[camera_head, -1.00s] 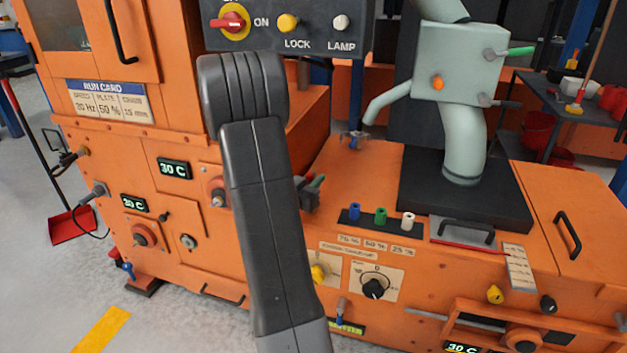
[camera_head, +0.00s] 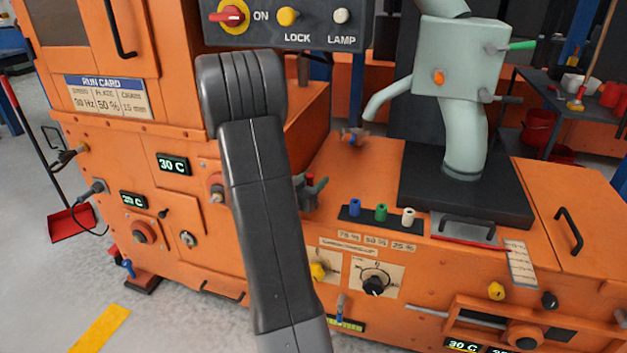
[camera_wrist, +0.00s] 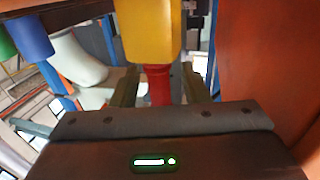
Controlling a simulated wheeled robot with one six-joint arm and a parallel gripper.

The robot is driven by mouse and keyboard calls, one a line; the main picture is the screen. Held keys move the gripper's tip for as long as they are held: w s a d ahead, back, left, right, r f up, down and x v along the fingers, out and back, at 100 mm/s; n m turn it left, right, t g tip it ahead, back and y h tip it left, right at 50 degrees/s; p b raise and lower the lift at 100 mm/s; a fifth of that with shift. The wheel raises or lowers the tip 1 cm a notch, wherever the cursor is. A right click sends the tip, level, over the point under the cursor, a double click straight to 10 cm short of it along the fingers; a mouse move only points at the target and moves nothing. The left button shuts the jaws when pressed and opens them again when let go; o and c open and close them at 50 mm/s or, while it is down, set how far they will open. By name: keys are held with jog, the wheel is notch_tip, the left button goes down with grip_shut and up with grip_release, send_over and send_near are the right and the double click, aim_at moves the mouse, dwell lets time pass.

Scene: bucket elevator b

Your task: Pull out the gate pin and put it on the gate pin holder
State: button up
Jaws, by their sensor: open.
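In the wrist view, my gripper (camera_wrist: 159,78) is open. Its two fingers stand on either side of a red stem (camera_wrist: 159,84), and I cannot tell whether they touch it. A yellow block-like part (camera_wrist: 151,32) sits above the red stem in the picture. I cannot tell for sure whether these are the gate pin. In the head view, my dark arm crosses the middle and hides the gripper. The pin holder cannot be clearly made out.
Blue (camera_head: 354,207), green (camera_head: 381,212) and white (camera_head: 408,215) plugs stand on a black strip. A pale green spout (camera_head: 465,140) rises at the right. The control panel (camera_head: 290,25) is above my arm. An orange wall (camera_wrist: 275,70) is close at right in the wrist view.

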jog(key=p+v, duration=0.3)
jog(key=v, duration=1)
jog(key=shift+s, duration=0.25)
jog(key=shift+w, duration=0.1)
jog(key=b+x, duration=0.3)
jog(key=x, duration=1)
jog(key=shift+w+d, duration=0.15)
jog(key=shift+w, duration=0.15)
jog(key=shift+r, duration=0.2)
